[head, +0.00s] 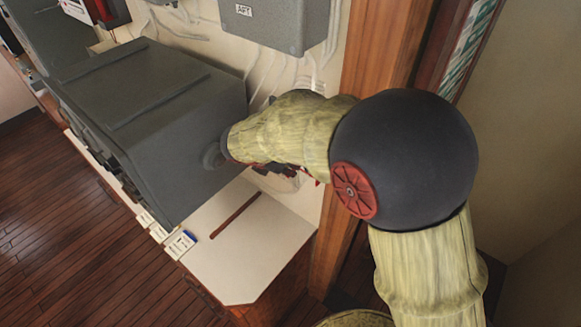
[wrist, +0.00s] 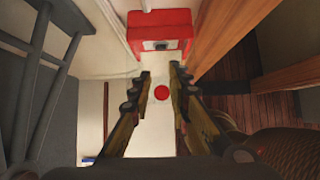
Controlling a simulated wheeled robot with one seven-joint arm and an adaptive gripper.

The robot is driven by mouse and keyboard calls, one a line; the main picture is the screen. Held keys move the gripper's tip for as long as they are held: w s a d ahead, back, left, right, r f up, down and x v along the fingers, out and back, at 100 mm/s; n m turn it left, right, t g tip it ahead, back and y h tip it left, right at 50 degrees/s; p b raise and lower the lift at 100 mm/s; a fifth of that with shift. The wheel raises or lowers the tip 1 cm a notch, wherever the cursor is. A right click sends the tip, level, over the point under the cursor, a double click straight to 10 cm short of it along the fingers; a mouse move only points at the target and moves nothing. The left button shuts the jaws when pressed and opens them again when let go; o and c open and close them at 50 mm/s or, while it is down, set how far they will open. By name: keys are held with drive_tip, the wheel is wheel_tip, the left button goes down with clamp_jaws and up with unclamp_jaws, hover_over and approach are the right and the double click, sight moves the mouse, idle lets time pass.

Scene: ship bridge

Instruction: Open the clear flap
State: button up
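In the wrist view, a red box (wrist: 160,36) is fixed to the pale wall ahead, with a small dark and grey part at its middle. I cannot make out a clear flap on it. My gripper (wrist: 161,76) points toward the box with its two fingers apart and nothing between them. The fingertips appear just below the box in the picture, apart from it. In the head view my arm mostly hides the gripper, and the red box cannot be made out.
A large grey cabinet (head: 150,120) stands close left of my arm. A white counter (head: 245,260) with a dark red bar (head: 234,217) lies below. A wooden post (head: 375,60) rises behind my arm. A grey box labelled AFT (head: 275,25) hangs on the wall.

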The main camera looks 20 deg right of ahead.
drive_tip(key=o, duration=0.5)
drive_tip(key=shift+a, duration=0.15)
drive_tip(key=shift+o, duration=0.4)
drive_tip(key=shift+s, duration=0.1)
drive_tip(key=v, duration=1.1)
drive_tip(key=shift+r, duration=0.35)
drive_tip(key=shift+s, duration=0.15)
